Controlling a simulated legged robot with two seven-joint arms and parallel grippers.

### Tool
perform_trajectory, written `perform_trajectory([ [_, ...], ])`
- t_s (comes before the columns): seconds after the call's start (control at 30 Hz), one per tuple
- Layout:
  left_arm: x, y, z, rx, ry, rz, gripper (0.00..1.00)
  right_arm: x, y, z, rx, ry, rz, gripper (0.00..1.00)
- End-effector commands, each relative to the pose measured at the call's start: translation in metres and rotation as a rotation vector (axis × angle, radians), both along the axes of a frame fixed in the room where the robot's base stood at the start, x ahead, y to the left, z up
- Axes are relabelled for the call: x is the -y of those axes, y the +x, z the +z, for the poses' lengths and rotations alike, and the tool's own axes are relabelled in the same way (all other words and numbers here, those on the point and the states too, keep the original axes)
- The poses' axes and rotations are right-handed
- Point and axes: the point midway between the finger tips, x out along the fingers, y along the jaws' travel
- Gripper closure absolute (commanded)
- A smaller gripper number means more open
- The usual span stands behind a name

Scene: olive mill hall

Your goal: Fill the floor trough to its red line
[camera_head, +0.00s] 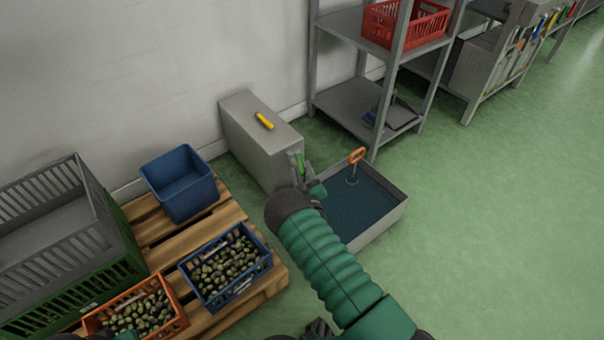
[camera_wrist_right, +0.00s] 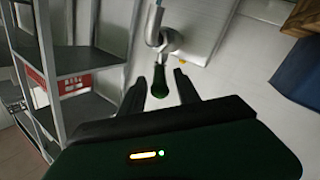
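The floor trough (camera_head: 385,228) is a grey open box on the green floor, with dark blue water (camera_head: 352,205) in it. I cannot make out a red line. An orange-handled tool (camera_head: 356,156) stands in the water. A green tap lever (camera_head: 300,163) is on the front of a grey cabinet (camera_head: 255,135) beside the trough. My right gripper (camera_head: 308,182) is at this lever. In the right wrist view the green handle (camera_wrist_right: 159,84) hangs from a metal spout between the two spread fingers, with gaps visible on both sides. A dark part at the bottom edge may be my left gripper (camera_head: 318,328).
A yellow-handled tool (camera_head: 265,121) lies on the cabinet. A pallet (camera_head: 175,241) on the left bears a blue bin (camera_head: 180,183) and crates of olives (camera_head: 228,265). A metal shelf (camera_head: 345,100) with a red crate (camera_head: 405,22) stands behind the trough. Floor on the right is clear.

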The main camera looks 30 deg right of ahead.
Motion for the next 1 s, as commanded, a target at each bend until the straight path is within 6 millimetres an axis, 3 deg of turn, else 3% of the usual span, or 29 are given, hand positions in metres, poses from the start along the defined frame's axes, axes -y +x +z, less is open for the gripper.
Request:
perform_trajectory([
  [0.07,0.0000,0.0000,0.0004,0.000,0.000,0.000,0.64,-0.0001,-0.0002,0.0001,0.000,0.000,0.000,0.61],
  [0.37,0.0000,0.0000,0.0003,0.000,0.000,0.000,0.64,-0.0004,-0.0005,-0.0005,-0.001,0.001,0.000,1.00],
  [1.0,0.0000,0.0000,0.0002,0.000,0.000,0.000,0.64,-0.0011,-0.0007,-0.0016,-0.002,0.002,0.001,1.00],
])
